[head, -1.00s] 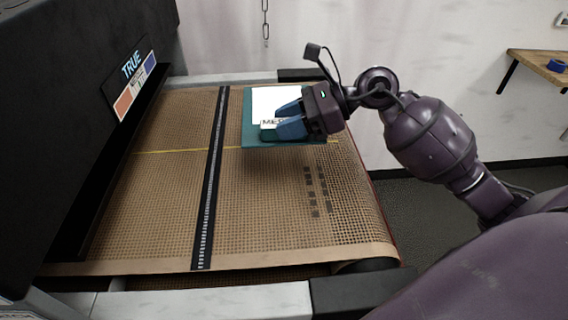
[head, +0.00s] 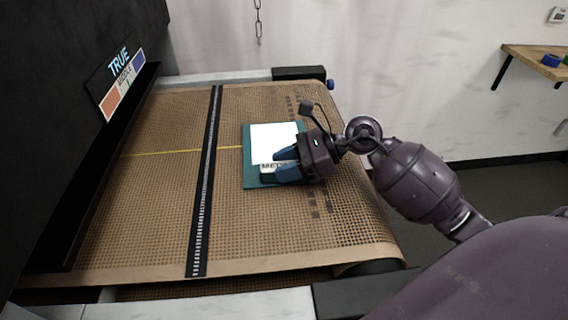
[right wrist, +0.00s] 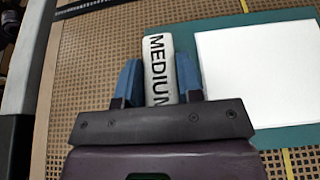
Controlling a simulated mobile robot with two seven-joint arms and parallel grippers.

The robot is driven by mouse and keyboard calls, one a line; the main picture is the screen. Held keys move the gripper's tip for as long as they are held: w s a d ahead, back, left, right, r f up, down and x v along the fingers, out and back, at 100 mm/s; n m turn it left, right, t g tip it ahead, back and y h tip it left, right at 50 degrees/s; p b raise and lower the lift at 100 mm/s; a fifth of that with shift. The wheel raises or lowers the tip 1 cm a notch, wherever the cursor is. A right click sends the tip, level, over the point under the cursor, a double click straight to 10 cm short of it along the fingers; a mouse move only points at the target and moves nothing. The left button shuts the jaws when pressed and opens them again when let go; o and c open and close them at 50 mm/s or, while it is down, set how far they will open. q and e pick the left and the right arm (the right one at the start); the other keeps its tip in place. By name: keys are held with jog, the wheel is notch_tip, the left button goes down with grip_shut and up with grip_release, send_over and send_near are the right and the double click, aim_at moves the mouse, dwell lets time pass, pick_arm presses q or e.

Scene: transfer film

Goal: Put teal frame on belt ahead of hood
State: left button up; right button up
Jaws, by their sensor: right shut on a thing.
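The teal frame (head: 248,181) holds a white sheet (head: 270,140) and lies flat at or just over the brown mesh belt (head: 170,200); I cannot tell if it touches. It is right of the black ruled strip. My right gripper (head: 278,165) is shut on its label-bearing handle. In the right wrist view, the fingers (right wrist: 159,80) flank the pale handle (right wrist: 160,90) marked MEDIUM, with the teal border (right wrist: 225,32) and white sheet to the right. The black hood (head: 60,120) stands left, with a sign reading TRUE. My left gripper is out of view.
The black strip (head: 208,180) with white ticks runs along the belt between hood and frame. A yellow line (head: 165,152) crosses the belt. Dark smudges mark the belt near the gripper. A wooden shelf (head: 530,60) with a blue roll is at far right.

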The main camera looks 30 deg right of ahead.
jog(key=shift+f, duration=0.1)
jog(key=o, duration=1)
jog(key=shift+r, duration=0.3)
jog(key=v, duration=1.2)
jog(key=shift+d+f+p, duration=0.1)
jog(key=shift+f+p, duration=0.15)
jog(key=shift+p, duration=0.05)
